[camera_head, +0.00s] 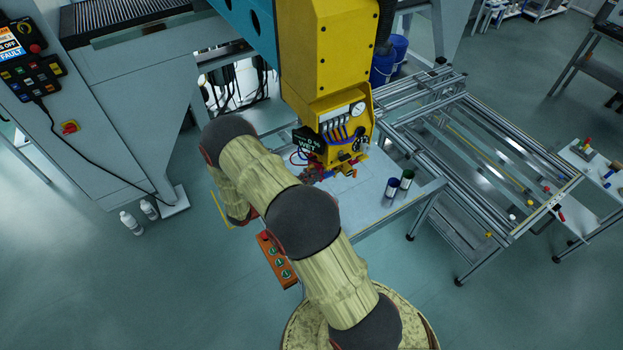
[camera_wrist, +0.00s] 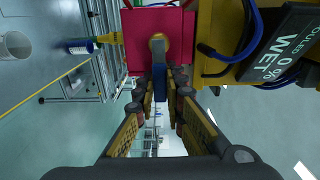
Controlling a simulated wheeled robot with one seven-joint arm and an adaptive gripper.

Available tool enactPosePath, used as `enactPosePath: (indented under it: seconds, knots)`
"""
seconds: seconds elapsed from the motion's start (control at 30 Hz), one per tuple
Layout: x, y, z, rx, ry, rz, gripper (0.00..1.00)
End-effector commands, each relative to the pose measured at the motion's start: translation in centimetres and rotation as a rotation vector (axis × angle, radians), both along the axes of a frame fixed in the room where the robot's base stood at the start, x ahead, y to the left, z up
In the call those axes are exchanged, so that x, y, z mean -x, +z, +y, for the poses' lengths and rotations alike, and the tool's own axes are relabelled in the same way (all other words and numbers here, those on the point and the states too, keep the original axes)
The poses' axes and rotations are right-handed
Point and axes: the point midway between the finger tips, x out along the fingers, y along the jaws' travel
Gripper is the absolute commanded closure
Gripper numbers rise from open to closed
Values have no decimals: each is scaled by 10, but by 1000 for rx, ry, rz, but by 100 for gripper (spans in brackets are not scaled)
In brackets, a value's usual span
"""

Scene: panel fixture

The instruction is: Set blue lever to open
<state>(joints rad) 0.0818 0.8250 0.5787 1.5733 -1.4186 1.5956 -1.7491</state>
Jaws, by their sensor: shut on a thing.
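The blue lever (camera_wrist: 159,80) hangs from a brass pivot (camera_wrist: 157,44) on a red block (camera_wrist: 135,38) in the wrist view. My gripper (camera_wrist: 162,100) has its two fingers on either side of the lever's lower part and is shut on it. The lever lies nearly along the picture's vertical, in line with the fingers. In the head view the yellow panel fixture (camera_head: 335,105) stands beyond my arm. The lever is too small and crowded by my gripper there to make out.
Two small dark bottles (camera_head: 399,184) stand on the white table (camera_head: 365,215). An orange button box (camera_head: 275,262) is left of my arm. A metal frame (camera_head: 480,150) stands at right.

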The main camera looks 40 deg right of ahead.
Motion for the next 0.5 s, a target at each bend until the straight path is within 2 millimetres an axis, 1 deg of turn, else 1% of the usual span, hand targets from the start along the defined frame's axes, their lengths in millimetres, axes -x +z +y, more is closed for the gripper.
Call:
enactPosePath:
  seconds: [0.03,0.07,0.1,0.37,0.5]
  knots:
    - [-1,0,0,0,2,-1,100]
    - [-1,0,0,0,2,-1,88]
    - [-1,0,0,0,2,-1,86]
    - [0,0,0,0,1,-1,71]
    - [0,0,0,0,1,-1,70]
